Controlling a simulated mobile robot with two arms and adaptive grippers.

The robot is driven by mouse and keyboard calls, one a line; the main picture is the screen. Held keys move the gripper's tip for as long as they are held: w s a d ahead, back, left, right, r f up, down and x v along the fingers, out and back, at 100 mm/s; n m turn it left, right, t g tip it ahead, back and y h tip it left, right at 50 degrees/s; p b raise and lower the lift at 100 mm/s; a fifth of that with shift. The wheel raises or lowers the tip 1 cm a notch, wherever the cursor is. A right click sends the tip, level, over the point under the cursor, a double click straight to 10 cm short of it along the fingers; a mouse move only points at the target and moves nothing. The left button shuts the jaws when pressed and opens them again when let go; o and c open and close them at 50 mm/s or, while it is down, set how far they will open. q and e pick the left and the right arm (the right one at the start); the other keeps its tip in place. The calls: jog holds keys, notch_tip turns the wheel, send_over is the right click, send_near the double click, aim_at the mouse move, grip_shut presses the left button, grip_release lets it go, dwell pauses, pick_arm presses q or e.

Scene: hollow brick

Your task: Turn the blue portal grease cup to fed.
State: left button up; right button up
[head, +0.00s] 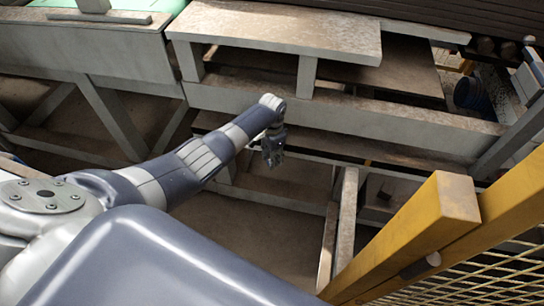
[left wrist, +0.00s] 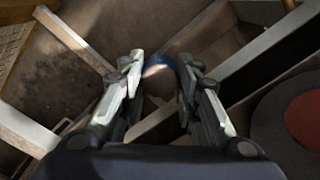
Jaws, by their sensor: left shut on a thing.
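The blue portal grease cup (left wrist: 160,69) shows in the left wrist view as a blue-rimmed round thing with a paler face, between the fingers. My left gripper (left wrist: 158,75) has one finger on each side of it and is shut on it. How far the cup is turned cannot be read, and no mark on it is clear. In the head view my left gripper (head: 272,155) points down beside the grey bench frame, and the cup cannot be made out there. My right gripper is in neither view.
A grey bench (head: 280,30) with beams stands behind the gripper. A yellow guard rail (head: 425,225) with mesh is at the right. A blue container (head: 470,93) is at the upper right. A dark disc with a red centre (left wrist: 305,118) lies right in the wrist view.

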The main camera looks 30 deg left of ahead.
pick_arm(q)
jog(key=o, duration=0.8)
notch_tip(320, 180, up, 12)
dwell(0.7)
